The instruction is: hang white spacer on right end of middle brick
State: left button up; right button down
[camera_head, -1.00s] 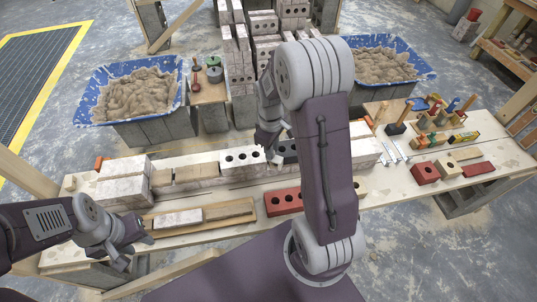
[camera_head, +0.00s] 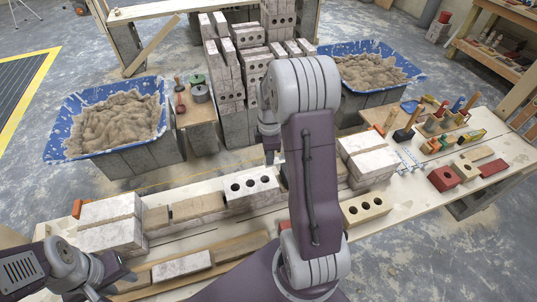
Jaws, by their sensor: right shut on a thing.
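A row of bricks runs along the plank. In its middle are tan bricks (camera_head: 198,207) and a pale brick with three holes (camera_head: 248,187); I cannot tell which is the middle brick. The row's right part is hidden behind my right arm. My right gripper (camera_head: 270,156) points down above and behind the pale holed brick. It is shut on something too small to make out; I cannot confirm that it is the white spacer. My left gripper (camera_head: 118,277) is low at the left, in front of the row, apart from the bricks. Its jaws are unclear.
Pale block stacks stand at the left (camera_head: 108,226) and right (camera_head: 367,158) of the row. A yellow holed brick (camera_head: 366,209) and a red brick (camera_head: 443,178) lie to the right. Two blue mortar tubs (camera_head: 72,138) (camera_head: 340,84) and brick stacks (camera_head: 254,72) stand behind.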

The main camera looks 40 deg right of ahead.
notch_tip(320, 180, down, 8)
jog(key=b, duration=0.7)
jog(key=shift+s, duration=0.1)
jog(key=shift+r, duration=0.1)
jog(key=shift+r, duration=0.1)
jog(key=shift+f, duration=0.4)
jog(key=c, duration=1.2)
grip_release()
jog(key=r+p, duration=0.1)
jog(key=r, duration=0.3)
jog(key=r+p, duration=0.1)
jog(key=r, duration=0.4)
jog(key=shift+s+a, duration=0.1)
jog(key=shift+s, duration=0.1)
